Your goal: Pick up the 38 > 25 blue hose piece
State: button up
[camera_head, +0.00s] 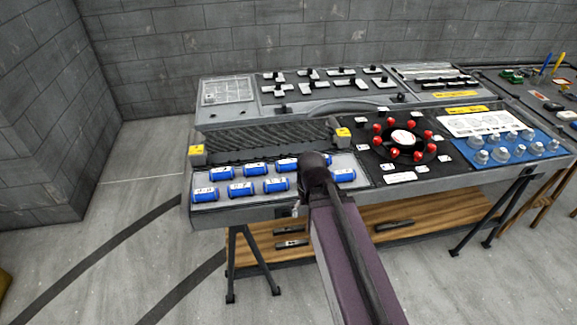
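Several blue hose pieces (241,189) with white labels lie in two rows on a light grey tray (225,205) at the front left of the bench. The labels are too small to read, so I cannot tell which piece is 38 > 25. One blue piece (344,175) lies to the right of my arm. My purple arm link and its dark joint reach up over the tray and cover part of the rows. My gripper is not visible; it seems hidden behind the arm.
Red knobs (423,134) stand in a ring on a black panel to the right. Silver fittings (497,153) stand on a blue mat (470,160) farther right. A wooden shelf (350,222) is below.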

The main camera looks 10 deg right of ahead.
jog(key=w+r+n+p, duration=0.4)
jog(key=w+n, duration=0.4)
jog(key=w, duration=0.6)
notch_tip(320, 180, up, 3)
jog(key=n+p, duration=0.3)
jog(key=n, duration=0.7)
send_over(288, 161)
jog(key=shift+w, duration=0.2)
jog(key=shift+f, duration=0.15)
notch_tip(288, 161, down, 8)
jog(key=b, duration=0.8)
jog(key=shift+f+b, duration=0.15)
jog(key=shift+b, duration=0.2)
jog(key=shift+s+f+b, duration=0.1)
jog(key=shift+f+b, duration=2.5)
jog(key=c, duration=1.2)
